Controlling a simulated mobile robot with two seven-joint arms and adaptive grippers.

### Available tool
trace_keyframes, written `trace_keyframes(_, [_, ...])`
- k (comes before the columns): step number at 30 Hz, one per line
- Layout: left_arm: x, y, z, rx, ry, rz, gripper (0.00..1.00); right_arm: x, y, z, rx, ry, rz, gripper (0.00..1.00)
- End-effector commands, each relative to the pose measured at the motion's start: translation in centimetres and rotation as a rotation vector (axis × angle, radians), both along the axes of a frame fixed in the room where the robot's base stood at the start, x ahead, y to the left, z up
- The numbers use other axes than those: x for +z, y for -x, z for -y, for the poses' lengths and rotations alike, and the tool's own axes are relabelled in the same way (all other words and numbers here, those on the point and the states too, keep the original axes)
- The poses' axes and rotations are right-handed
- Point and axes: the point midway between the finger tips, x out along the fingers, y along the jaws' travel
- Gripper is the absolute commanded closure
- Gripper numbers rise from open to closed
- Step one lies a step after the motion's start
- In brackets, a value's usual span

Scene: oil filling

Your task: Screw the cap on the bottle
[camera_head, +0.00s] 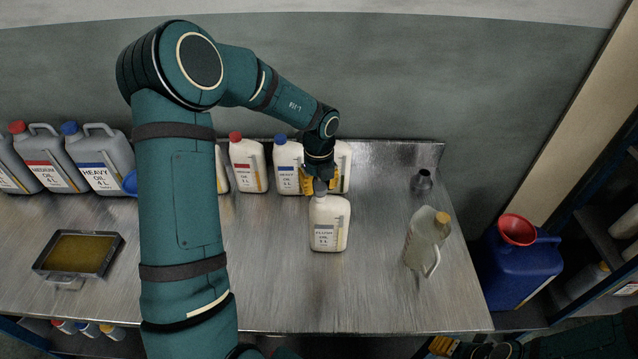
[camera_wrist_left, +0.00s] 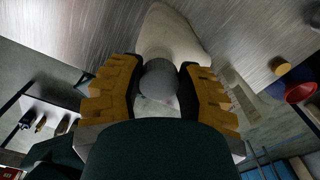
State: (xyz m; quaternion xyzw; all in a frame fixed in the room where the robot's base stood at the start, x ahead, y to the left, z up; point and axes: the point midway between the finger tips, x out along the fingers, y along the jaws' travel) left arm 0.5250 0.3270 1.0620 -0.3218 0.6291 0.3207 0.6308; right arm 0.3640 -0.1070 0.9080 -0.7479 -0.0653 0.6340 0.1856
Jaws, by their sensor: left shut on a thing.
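A cream-white bottle (camera_head: 327,232) with a white label stands upright on the metal table, right of the table's middle. A grey cap (camera_head: 320,187) is at the top of its neck; I cannot tell how tightly it sits. My left gripper (camera_head: 320,181) points down from above, shut on the cap. In the left wrist view, the round grey cap (camera_wrist_left: 159,79) is between the yellow finger pads, with the pale bottle (camera_wrist_left: 168,36) beyond it. My right gripper (camera_head: 440,345) shows only partly at the bottom right, away from the bottle, and its opening is unclear.
Several oil bottles (camera_head: 248,170) and grey canisters (camera_head: 100,160) line the table's back. A clear jug (camera_head: 424,240) with an orange-yellow cap stands to the right, and a dark funnel (camera_head: 422,181) behind it. A framed tray (camera_head: 78,253) lies at left. The front right tabletop is free.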

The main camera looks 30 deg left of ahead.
Motion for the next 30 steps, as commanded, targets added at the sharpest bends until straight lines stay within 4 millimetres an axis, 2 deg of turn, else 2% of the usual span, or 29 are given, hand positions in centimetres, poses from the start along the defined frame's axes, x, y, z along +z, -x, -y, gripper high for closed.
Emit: trace_keyframes(30, [-1.4,0.0,0.0,0.0,0.0,0.0,0.71,0.3,0.0,0.0,0.0,0.0,0.0,0.53])
